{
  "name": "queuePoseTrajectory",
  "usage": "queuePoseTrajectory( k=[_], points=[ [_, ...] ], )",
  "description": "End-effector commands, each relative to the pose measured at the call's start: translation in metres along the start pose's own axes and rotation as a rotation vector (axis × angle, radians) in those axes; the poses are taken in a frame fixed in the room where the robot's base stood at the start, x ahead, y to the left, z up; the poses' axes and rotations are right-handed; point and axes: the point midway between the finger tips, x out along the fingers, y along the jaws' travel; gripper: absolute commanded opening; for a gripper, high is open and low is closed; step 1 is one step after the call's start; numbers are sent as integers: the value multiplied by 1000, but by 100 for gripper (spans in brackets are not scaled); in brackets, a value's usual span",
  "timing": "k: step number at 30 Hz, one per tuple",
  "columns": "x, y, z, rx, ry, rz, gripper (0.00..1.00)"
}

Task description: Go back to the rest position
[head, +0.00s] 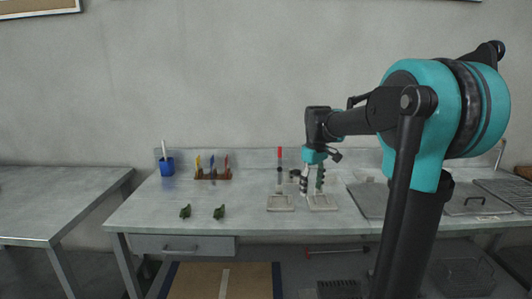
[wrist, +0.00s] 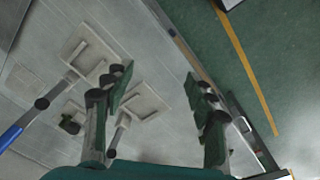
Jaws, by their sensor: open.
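My gripper (head: 312,187) is in the head view, pointing down over the worktable, above the right one of two pale square stands. In the wrist view my gripper's two fingers (wrist: 158,92) are spread apart with nothing between them. The right stand (head: 322,203) is partly hidden behind the fingers; in the wrist view its plate (wrist: 146,102) shows beside the left finger. The left stand (head: 280,204) carries an upright rod with a red top (head: 280,158). Whether a finger touches the right stand, I cannot tell.
Two small dark green pieces (head: 185,212) (head: 219,212) lie on the worktable (head: 150,220). A blue cup (head: 167,168) and a rack of coloured tools (head: 213,176) stand at the back. Flat grey panels (head: 368,199) lie at the right. The table's front left is clear.

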Motion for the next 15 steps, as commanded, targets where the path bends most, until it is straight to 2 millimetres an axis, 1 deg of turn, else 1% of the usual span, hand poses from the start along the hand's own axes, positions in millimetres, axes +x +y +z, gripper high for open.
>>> queuePoseTrajectory(
  k=[1, 5, 8, 11, 15],
  points=[
    [7, -4, 8, 22, 9, 6, 56],
    [27, -15, 30, 97, 38, 24, 56],
    [46, -27, 52, 168, 68, 40, 56],
    [72, -44, 82, 262, 107, 59, 56],
    [118, -77, 138, 430, 183, 85, 56]
  ],
)
